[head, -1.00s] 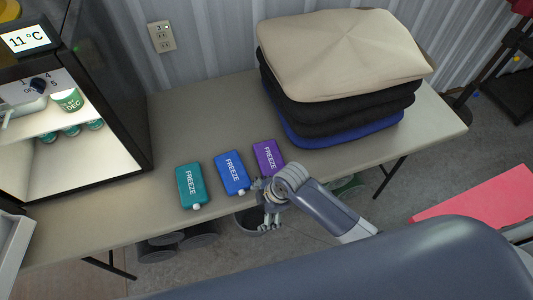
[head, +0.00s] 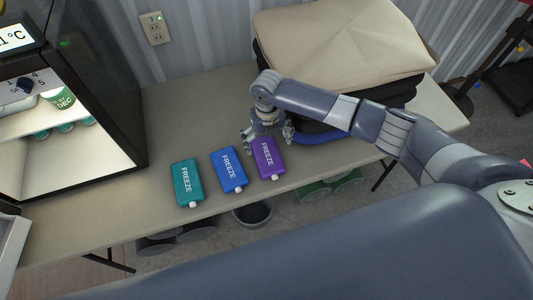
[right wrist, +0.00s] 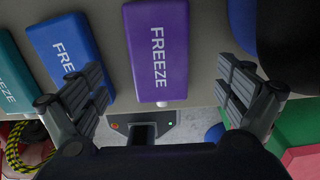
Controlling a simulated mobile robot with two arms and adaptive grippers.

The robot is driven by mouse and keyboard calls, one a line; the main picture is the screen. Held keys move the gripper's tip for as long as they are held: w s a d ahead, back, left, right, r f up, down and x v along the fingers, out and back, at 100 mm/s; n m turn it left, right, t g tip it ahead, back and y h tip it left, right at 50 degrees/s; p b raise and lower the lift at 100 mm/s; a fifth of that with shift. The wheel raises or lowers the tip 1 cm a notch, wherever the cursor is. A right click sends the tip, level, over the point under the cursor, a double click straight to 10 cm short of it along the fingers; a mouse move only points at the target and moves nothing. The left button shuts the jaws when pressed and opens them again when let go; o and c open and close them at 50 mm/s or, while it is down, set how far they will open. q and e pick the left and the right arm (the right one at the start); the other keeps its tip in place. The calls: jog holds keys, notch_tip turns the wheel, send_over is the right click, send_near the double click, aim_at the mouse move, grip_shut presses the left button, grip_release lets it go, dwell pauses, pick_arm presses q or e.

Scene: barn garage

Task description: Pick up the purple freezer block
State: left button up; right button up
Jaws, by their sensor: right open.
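The purple freezer block (head: 267,158) lies flat on the table, at the right end of a row of freezer blocks. It also shows in the right wrist view (right wrist: 157,48), label up, between and ahead of the fingers. My right gripper (head: 268,132) is open and empty above the table at the far end of the purple block. In the right wrist view its fingers (right wrist: 160,92) stand apart on either side of the block's line, and I see no grip on it. My left gripper is not in view.
A blue block (head: 229,170) and a teal block (head: 187,183) lie to the left on the table (head: 120,215). Stacked cushions (head: 345,45) stand behind and right of my gripper. A black fridge (head: 105,90) stands at left. Bins sit below the table.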

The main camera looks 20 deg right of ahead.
aim_at(267, 154)
notch_tip(267, 154, down, 2)
jog(key=shift+s+a+f+p, duration=0.1)
jog(key=shift+f+p, duration=0.15)
jog(key=shift+p, duration=0.15)
notch_tip(267, 154, down, 3)
jog(key=shift+f+p, duration=0.15)
jog(key=shift+p, duration=0.25)
jog(key=shift+f, duration=0.65)
jog(key=c, duration=1.4)
jog(key=shift+c, duration=0.3)
jog(key=shift+r, duration=0.1)
